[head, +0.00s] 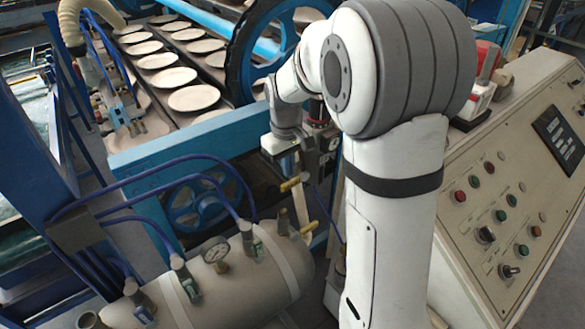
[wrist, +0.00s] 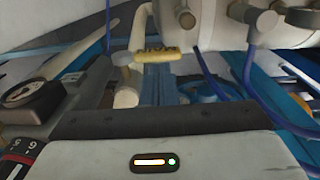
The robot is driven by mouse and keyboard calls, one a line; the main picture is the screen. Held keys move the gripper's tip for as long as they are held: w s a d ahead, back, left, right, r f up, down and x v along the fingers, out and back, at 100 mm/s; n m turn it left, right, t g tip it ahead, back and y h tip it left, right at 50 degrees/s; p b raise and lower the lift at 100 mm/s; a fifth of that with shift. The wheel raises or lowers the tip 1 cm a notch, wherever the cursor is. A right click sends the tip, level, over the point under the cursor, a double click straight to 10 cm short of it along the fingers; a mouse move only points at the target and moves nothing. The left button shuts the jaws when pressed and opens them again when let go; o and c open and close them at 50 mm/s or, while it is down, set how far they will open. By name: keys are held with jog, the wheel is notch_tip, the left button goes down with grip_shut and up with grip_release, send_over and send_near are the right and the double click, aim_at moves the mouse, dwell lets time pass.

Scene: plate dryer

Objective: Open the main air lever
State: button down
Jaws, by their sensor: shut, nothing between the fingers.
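A yellow lever (head: 291,184) sits on a pale pipe above the right end of the grey air tank (head: 225,285). In the wrist view a yellow lever (wrist: 158,54) lies horizontally across the top of a pale pipe. My gripper (head: 293,168) points down just above the lever in the head view, shut and empty. I cannot tell whether its fingertips touch the lever. My gripper's body, with a small lit display, fills the bottom of the wrist view.
Blue hoses (head: 190,182) arch over the tank to its valves, beside a round pressure gauge (head: 215,251). A control panel (head: 500,210) stands close on the right. The blue dryer frame (head: 185,140) with a large wheel and plates stands behind.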

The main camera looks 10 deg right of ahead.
jog(key=shift+f, duration=1)
